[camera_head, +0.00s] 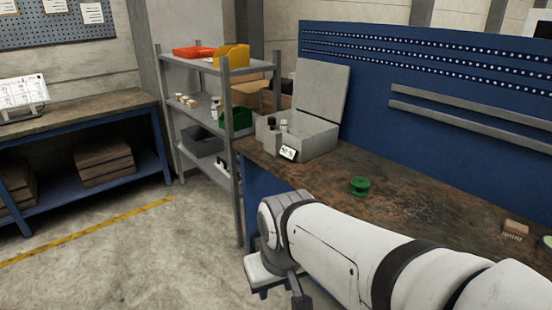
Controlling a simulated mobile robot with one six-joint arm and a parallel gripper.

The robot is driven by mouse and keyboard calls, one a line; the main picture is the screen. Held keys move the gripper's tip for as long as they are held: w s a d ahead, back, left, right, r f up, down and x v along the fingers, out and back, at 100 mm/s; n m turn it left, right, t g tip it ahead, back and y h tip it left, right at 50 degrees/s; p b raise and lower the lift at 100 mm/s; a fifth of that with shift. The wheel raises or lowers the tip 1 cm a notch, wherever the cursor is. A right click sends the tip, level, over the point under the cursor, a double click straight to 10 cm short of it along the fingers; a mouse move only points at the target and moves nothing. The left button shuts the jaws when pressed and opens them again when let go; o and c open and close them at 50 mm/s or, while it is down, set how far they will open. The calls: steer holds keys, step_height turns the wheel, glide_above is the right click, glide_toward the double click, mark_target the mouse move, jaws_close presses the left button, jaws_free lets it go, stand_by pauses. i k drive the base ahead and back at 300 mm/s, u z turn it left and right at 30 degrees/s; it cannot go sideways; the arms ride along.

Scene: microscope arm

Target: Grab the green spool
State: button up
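The green spool (360,186) stands on the brown worktop (420,205) of the blue workbench, right of the open grey box. Nothing touches it. My white arm reaches in from the lower right, in front of the bench. My gripper (284,290) hangs at the arm's far end, low and left of the spool, beside the bench's left end and apart from the spool. Only part of it shows, and its fingers are not clear enough to tell if they are open.
An open grey box (309,136) with small bottles stands at the worktop's back left. A brush (515,229) lies at the right. A grey shelf rack (205,110) with bins stands left of the bench. The worktop around the spool is clear; open floor lies left.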

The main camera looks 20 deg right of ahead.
mark_target(360, 190)
steer(key=z, duration=0.25)
steer(key=i, duration=1.25)
steer(key=z, duration=1.25)
steer(key=i, duration=0.45)
steer(key=z, duration=0.2)
steer(key=k, duration=0.8)
steer(key=z, duration=0.2)
steer(key=i, duration=0.8)
steer(key=u, duration=0.1)
